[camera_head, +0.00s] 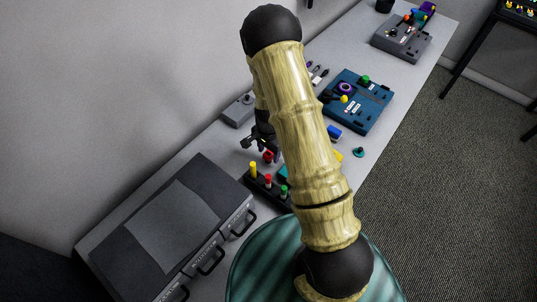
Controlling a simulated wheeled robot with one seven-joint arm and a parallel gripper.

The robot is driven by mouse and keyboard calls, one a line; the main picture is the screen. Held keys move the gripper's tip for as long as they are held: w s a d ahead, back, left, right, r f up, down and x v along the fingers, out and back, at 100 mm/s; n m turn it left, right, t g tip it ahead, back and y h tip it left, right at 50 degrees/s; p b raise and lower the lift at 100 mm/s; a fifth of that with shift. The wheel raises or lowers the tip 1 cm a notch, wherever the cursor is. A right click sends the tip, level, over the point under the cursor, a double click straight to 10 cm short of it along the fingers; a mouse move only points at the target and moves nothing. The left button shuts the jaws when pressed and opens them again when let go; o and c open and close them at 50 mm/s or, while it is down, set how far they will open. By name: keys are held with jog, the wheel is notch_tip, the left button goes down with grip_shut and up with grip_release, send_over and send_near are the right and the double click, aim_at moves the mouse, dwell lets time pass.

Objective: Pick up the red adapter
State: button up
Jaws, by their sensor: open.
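A small red piece (268,156), likely the red adapter, shows just below my gripper (261,147), partly hidden by the fingers and my arm. My gripper is open and points down close over it. I cannot tell whether the fingers touch it or stand around it. A second red thing (267,180), peg-like, stands in a black holder (258,184) nearer the camera, between a yellow peg (253,169) and a green peg (284,191).
A dark cabinet with drawers (133,254) fills the near left of the grey table (315,54). A grey box (239,111) is behind my gripper. A blue board (371,100) and a grey board (398,42) lie farther back. A blue piece (335,131) and a teal piece (359,152) lie to the right.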

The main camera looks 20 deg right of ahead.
jog(key=shift+f, duration=1.05)
jog(key=c, duration=1.1)
